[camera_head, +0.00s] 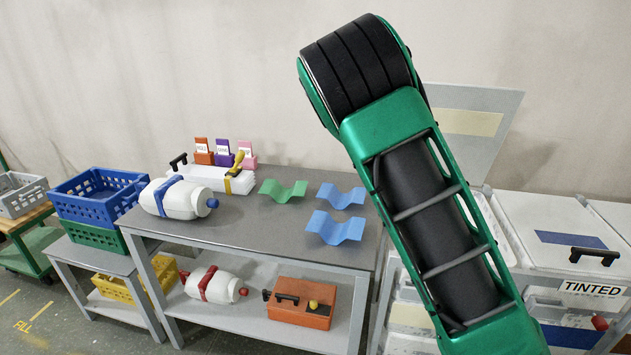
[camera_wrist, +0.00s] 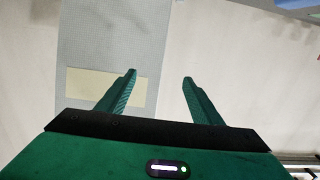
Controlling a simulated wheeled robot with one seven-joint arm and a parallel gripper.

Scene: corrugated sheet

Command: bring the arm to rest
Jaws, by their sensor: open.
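My gripper (camera_wrist: 160,80) shows in the wrist view with its two green fingers apart and nothing between them. Behind the fingers are a pale wall and a grey panel (camera_wrist: 85,40) with a cream strip. In the head view my green arm rises across the right of the picture, and my gripper cannot be made out there.
A grey table (camera_head: 270,228) holds corrugated sheets, one green (camera_head: 283,191) and two blue (camera_head: 335,228), plus a white jug (camera_head: 175,199). White bins (camera_head: 555,240), one labelled TINTED, and a raised lid (camera_head: 480,115) are right, near my arm.

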